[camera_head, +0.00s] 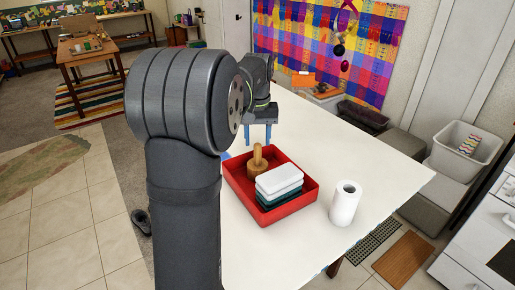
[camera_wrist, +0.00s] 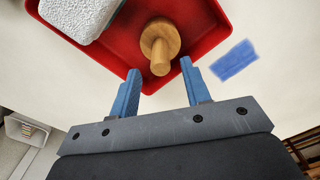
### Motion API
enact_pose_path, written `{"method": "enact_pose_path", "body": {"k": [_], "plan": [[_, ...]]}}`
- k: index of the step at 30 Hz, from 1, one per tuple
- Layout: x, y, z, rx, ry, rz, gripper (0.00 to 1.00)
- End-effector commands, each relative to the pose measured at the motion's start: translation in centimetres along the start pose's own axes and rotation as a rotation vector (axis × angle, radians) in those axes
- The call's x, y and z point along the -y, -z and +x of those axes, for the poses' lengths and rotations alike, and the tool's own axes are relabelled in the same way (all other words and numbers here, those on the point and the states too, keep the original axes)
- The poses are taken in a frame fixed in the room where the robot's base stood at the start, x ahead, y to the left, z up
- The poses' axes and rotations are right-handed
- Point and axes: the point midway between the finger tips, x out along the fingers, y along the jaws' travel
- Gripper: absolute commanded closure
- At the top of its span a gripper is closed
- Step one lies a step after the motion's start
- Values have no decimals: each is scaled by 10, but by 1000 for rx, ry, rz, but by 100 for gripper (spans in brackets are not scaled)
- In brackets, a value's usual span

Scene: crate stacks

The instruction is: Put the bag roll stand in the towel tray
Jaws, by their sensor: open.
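The bag roll stand, a wooden round base with an upright peg (camera_head: 257,160), stands inside the red towel tray (camera_head: 297,212), at its back left. Folded towels, white over dark green (camera_head: 279,183), lie beside it in the tray. In the wrist view the stand (camera_wrist: 160,42) is inside the red tray (camera_wrist: 110,55), with a towel (camera_wrist: 80,15) to its left. My gripper (camera_head: 258,141) is open, with blue fingers, beyond and above the stand. In the wrist view my open gripper (camera_wrist: 160,69) has the peg between and past its fingertips, apparently not touching it.
A white paper roll (camera_head: 345,203) stands on the white table (camera_head: 390,165) right of the tray. A blue patch (camera_wrist: 234,60) lies flat on the table near the tray. An orange item (camera_head: 303,79) and a dark bin (camera_head: 362,116) are at the back. The table's right side is clear.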

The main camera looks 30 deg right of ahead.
Motion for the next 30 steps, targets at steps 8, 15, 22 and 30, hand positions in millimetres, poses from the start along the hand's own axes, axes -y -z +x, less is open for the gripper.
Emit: {"method": "enact_pose_path", "body": {"k": [8, 15, 22, 30], "plan": [[0, 0, -55, -2, 0, 0, 57], [0, 0, -72, 0, 0, 0, 57], [0, 0, -72, 0, 0, 0, 57], [0, 0, -59, 4, 1, 0, 57]]}}
